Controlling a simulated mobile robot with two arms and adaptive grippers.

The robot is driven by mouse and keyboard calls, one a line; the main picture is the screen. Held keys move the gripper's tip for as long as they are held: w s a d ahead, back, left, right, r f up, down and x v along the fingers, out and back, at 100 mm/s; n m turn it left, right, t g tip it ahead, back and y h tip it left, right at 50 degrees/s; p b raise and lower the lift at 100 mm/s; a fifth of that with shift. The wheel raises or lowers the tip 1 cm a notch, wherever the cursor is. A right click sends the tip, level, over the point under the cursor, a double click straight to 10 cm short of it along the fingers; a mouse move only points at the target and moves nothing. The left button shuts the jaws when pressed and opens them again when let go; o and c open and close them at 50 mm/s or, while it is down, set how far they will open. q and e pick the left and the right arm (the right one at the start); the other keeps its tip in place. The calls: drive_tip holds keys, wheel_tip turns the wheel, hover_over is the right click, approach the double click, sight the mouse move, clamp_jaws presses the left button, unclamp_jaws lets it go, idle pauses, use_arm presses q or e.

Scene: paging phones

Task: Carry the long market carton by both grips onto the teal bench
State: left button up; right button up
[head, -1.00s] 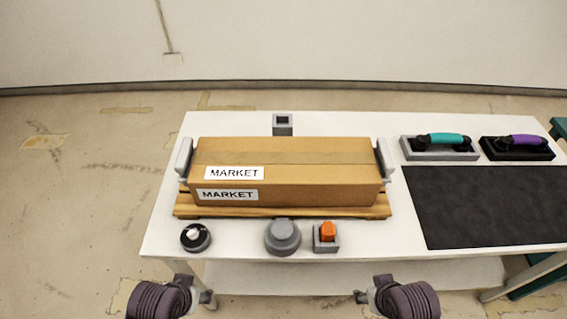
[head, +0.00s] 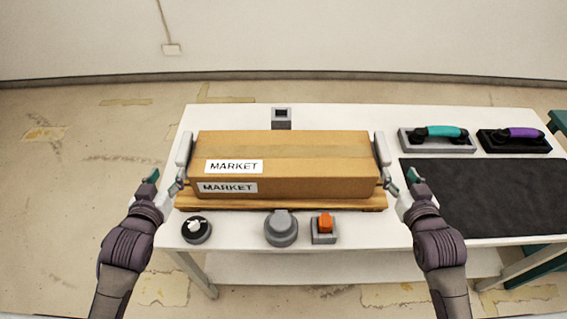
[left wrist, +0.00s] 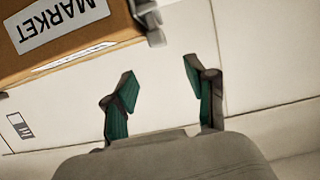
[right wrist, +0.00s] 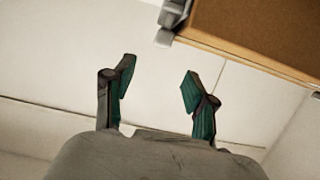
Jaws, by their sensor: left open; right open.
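The long brown market carton (head: 290,150) lies on a wooden slatted base (head: 290,203) on the white table. It has a pale grip at its left end (head: 184,149) and another at its right end (head: 382,149). My left gripper (head: 164,182) is open and empty just outside the left grip; the left wrist view shows its spread fingers (left wrist: 160,80) apart from the carton. My right gripper (head: 402,182) is open beside the right grip, with its fingers (right wrist: 158,78) also empty. Part of a teal structure (head: 559,122), possibly the teal bench, shows at the right edge.
A black knob (head: 196,230), grey round button (head: 281,230) and orange switch (head: 325,224) stand before the carton. A grey socket (head: 281,118) is behind it. A dark mat (head: 485,197) and two handled blocks, teal-gripped (head: 437,140) and purple-gripped (head: 515,141), lie right.

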sight(182, 150)
use_arm(q)
drive_tip(key=x, duration=1.4)
use_arm(e)
drive_tip(key=x, duration=1.4)
use_arm(q)
drive_tip(key=shift+s, duration=0.1)
use_arm(e)
drive_tip(key=shift+s, duration=0.1)
use_arm(q)
drive_tip(key=shift+c, duration=0.6)
use_arm(e)
drive_tip(key=shift+c, duration=0.6)
use_arm(q)
clamp_jaws()
use_arm(e)
clamp_jaws()
